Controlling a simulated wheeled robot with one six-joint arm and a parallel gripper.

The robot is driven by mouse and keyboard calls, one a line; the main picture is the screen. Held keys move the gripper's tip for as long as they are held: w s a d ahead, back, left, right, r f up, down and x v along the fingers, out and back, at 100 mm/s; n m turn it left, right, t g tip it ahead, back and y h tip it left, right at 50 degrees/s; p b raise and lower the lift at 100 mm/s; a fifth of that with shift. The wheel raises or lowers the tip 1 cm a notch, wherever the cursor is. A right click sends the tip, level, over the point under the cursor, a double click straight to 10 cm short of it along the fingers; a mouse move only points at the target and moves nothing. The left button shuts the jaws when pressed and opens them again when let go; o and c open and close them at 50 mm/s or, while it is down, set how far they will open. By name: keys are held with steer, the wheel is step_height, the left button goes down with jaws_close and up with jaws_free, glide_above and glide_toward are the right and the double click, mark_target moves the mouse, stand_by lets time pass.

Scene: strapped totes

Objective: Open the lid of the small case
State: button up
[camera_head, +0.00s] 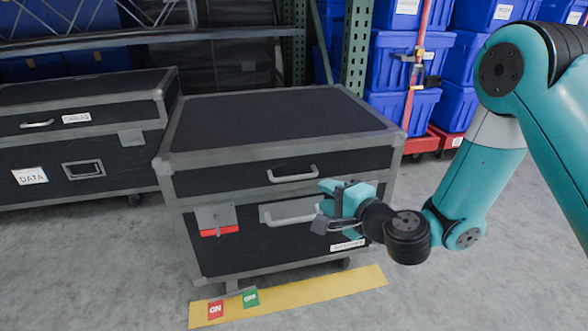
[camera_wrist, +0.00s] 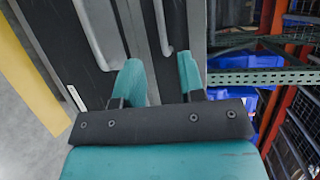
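The small case (camera_head: 280,120) is a black, grey-edged flight case in the middle of the head view. Its lid is down. A lid handle (camera_head: 292,173) is on the lid's front; a larger handle (camera_head: 290,212) sits below on the body. A grey latch plate with a red strip (camera_head: 217,220) is at the front left. My gripper (camera_head: 338,196) is in front of the case's right side, right of both handles, and hides part of the front. In the wrist view my gripper (camera_wrist: 162,75) has its fingers apart with nothing between them; the lid handle (camera_wrist: 163,30) appears beyond the gap.
A longer black case (camera_head: 80,140) stands to the left. Blue totes (camera_head: 400,65) are stacked behind on the right, with a green rack post (camera_head: 355,45) nearby. A yellow floor strip (camera_head: 320,293) with ON and OFF labels lies before the small case. The grey floor in front is clear.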

mark_target(296, 178)
steer(key=p+x, duration=0.2)
steer(key=x, duration=1)
steer(key=shift+a, duration=0.1)
steer(key=shift+c, duration=0.4)
jaws_close()
